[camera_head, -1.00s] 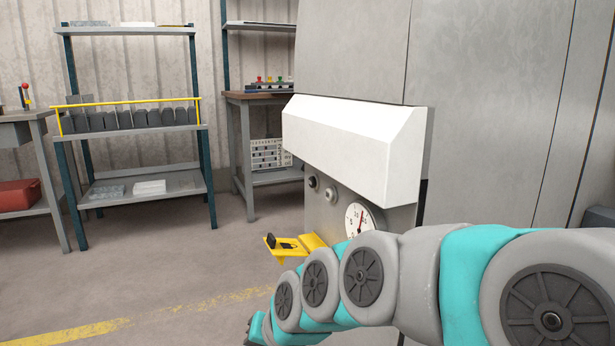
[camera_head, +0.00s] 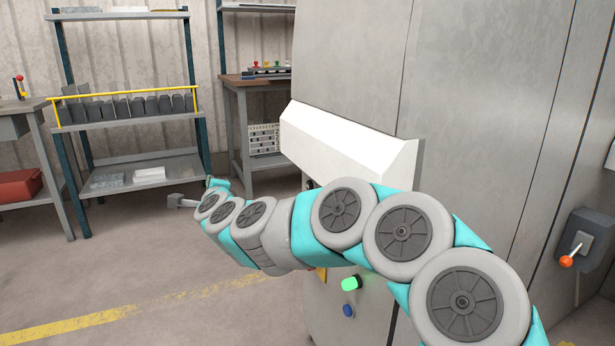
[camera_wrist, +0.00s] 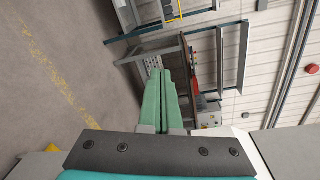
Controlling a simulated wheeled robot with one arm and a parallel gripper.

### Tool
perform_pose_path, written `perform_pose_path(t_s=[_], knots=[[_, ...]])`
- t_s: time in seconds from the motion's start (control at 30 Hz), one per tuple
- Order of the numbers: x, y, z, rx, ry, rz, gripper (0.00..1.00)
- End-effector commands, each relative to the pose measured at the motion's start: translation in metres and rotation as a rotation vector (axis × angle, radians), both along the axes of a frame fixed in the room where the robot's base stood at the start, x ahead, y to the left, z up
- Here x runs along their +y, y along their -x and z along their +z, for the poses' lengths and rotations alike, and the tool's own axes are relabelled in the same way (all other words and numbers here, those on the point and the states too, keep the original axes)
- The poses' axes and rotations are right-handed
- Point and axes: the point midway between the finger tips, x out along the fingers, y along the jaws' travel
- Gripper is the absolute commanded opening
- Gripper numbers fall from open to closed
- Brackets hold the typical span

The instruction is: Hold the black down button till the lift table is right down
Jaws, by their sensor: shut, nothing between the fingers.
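My gripper shows in the wrist view (camera_wrist: 165,78) as two green fingers pressed together, with nothing between them. In the head view my arm reaches left across the front of the grey machine (camera_head: 350,70), and its far end is over open floor. I cannot make out a black down button or the lift table in either view. A lit green button (camera_head: 350,283) and a blue button (camera_head: 348,310) show on the machine's front, below my arm. My arm covers much of the panel around them.
A white sloped hood (camera_head: 345,145) juts from the machine just above my arm. A dark box with an orange-knobbed lever (camera_head: 567,261) is at the right. Shelving (camera_head: 130,130) and a workbench (camera_head: 245,85) stand at the back left. Floor at the lower left is clear.

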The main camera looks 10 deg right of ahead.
Motion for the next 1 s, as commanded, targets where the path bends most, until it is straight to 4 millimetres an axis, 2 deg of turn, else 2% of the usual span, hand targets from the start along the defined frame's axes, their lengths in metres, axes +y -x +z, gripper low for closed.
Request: perform_pose_path(t_s=[0.07,0.2,0.33,0.5,0.7,1.0], knots=[[-0.01,-0.016,0.0,0.009,-0.082,-0.106,0.0],[-0.042,-0.038,-0.015,0.01,-0.213,-0.32,0.0],[-0.073,-0.043,-0.033,-0.003,-0.296,-0.505,0.0],[-0.104,-0.039,-0.051,-0.036,-0.354,-0.683,0.0],[-0.12,-0.034,-0.061,-0.06,-0.373,-0.769,0.0],[-0.121,-0.033,-0.062,-0.061,-0.374,-0.774,0.0]])
